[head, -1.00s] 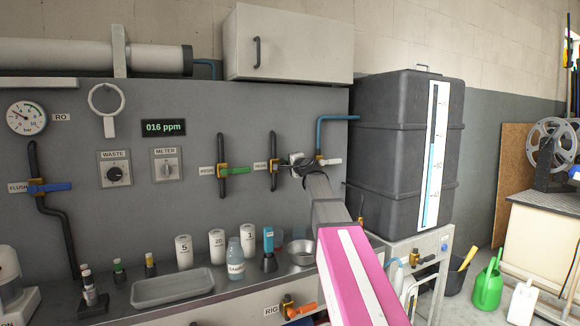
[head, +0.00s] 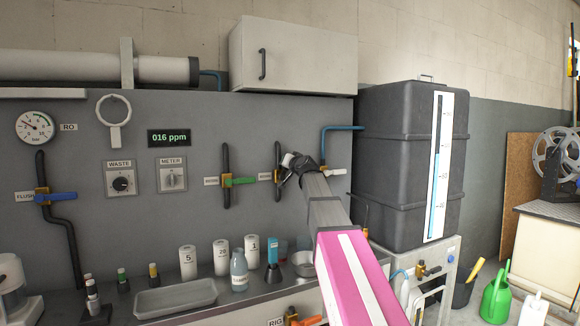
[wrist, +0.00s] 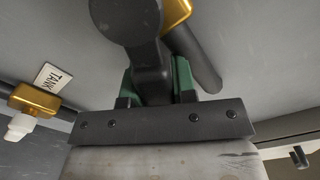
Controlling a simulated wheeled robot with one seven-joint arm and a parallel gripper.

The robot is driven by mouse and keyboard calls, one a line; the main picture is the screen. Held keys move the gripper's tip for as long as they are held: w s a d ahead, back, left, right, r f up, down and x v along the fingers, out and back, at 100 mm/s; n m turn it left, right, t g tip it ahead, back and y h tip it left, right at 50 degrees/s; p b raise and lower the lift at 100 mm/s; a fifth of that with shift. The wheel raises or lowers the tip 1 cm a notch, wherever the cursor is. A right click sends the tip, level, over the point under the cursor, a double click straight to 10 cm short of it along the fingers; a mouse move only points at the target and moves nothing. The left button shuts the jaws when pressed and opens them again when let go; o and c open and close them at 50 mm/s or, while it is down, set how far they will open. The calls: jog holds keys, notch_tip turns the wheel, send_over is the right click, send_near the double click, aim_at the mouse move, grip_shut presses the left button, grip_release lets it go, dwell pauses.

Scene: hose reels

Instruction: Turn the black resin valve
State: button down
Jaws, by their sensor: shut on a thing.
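The black resin valve sits on a dark vertical pipe on the grey panel. Its brass body (head: 278,177) shows just left of my gripper in the head view. In the wrist view its black handle (wrist: 148,50) runs down between the green finger pads, with gold brass (wrist: 176,12) behind it. My gripper (head: 287,165) is shut on this handle; the fingers (wrist: 155,88) press it from both sides. In the head view my gripper and wrist hide most of the handle, so its exact angle is unclear there.
The green-handled valve (head: 238,181) is close on the left. The white-handled tank valve (head: 334,171) is close on the right, and shows in the wrist view (wrist: 22,127). The black tank (head: 395,165) stands further right. Bottles and a tray (head: 176,298) are on the counter below.

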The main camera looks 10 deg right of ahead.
aim_at(277, 160)
jog(key=shift+s+a+r+n, duration=0.15)
jog(key=shift+a+n, duration=0.35)
jog(key=shift+n, duration=0.4)
jog(key=shift+s+a+r+n, duration=0.15)
jog(key=shift+a+n, duration=0.3)
jog(key=shift+n, duration=0.45)
jog(key=shift+s+a+r+n, duration=0.1)
jog(key=shift+s+a+n, duration=0.1)
jog(key=shift+a+n, duration=0.5)
jog(key=shift+d+n, duration=0.15)
jog(key=shift+n, duration=0.15)
jog(key=c, duration=0.9)
grip_release()
jog(key=v, duration=1)
jog(key=shift+s+d, duration=0.1)
jog(key=shift+s, duration=0.3)
